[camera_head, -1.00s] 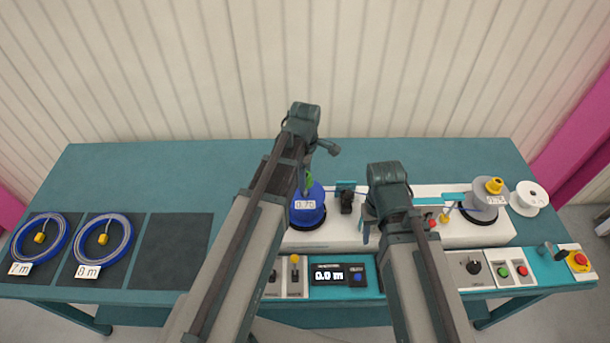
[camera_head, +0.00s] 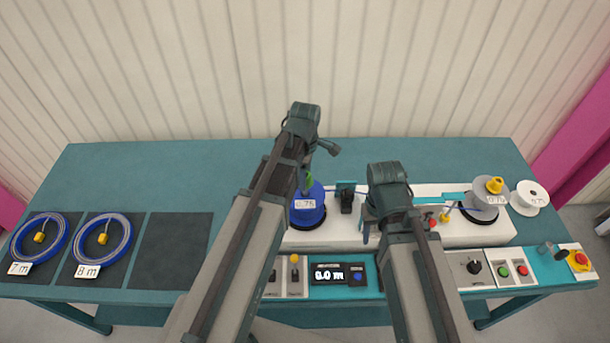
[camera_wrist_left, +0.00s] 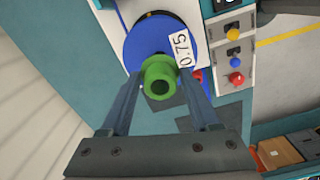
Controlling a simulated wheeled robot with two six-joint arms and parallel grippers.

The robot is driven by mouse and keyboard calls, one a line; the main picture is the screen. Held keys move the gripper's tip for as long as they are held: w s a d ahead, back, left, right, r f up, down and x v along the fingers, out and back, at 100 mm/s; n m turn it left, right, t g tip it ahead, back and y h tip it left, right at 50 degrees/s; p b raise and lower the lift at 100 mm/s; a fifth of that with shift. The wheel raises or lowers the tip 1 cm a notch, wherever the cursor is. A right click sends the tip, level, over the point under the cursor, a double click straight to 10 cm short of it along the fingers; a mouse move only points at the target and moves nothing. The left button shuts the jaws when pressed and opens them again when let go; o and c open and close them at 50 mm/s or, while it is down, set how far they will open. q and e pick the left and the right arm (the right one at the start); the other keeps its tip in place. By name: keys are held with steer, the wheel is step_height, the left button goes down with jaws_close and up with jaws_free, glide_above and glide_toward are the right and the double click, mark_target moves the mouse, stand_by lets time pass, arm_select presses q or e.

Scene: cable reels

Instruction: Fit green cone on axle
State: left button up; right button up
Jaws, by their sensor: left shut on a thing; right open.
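The green cone (camera_wrist_left: 159,78) is between the two fingers of my left gripper (camera_wrist_left: 158,92), which is shut on it. In the left wrist view it sits in front of the blue reel (camera_wrist_left: 135,38) labelled 0.75; whether it touches the reel or the axle I cannot tell. In the head view a small part of the green cone (camera_head: 309,180) shows just above the blue reel (camera_head: 313,213), beside my left gripper (camera_head: 312,172). The axle is hidden. My right gripper (camera_head: 368,226) is open over the white machine, apart from the blue reel.
The white machine (camera_head: 440,232) carries a grey reel with a yellow cone (camera_head: 495,186) at right. A white spool (camera_head: 530,197) lies beyond it. Two blue cable coils (camera_head: 104,238) lie on dark mats at left; the third mat (camera_head: 172,250) is bare. Control panels (camera_head: 340,275) line the front.

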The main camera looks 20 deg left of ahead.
arm_select(q)
steer(key=shift+f, duration=0.25)
steer(key=shift+f+b, duration=0.35)
steer(key=shift+b, duration=0.2)
steer(key=shift+f+b, duration=0.3)
steer(key=shift+f+b, duration=0.7)
steer(key=shift+f+b, duration=0.3)
steer(key=shift+f, duration=0.05)
steer(key=shift+f, duration=0.2)
stand_by(0.3)
steer(key=o, duration=1.4)
steer(key=shift+o, duration=0.4)
